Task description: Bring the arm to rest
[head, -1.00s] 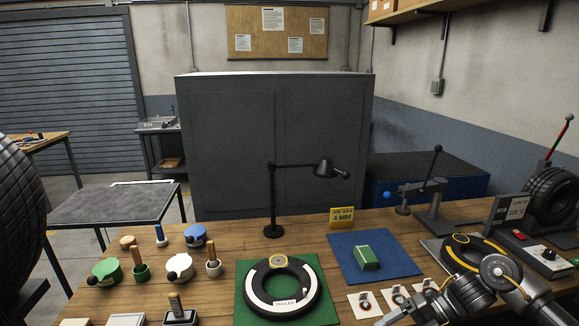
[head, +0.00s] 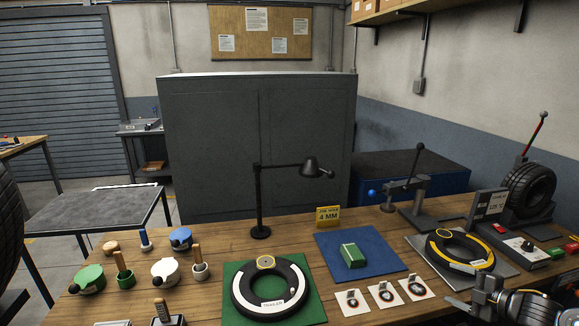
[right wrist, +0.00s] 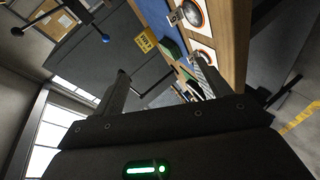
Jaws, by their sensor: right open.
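My right gripper (head: 468,302) is at the lower right of the head view, in front of the bench's near right part. It is open; the right wrist view shows its two fingers (right wrist: 160,88) apart with nothing held between them. The right arm comes in from the lower right corner and is partly cut off by the frame. My left gripper and arm do not show in either view.
The wooden bench (head: 395,228) holds a tyre marked TRAILER (head: 243,300) on a green mat, a green block (head: 353,255) on a blue mat, a yellow-ringed tyre (head: 485,262) and several white cards (head: 384,293) near the gripper. A lamp (head: 258,200) stands mid-bench.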

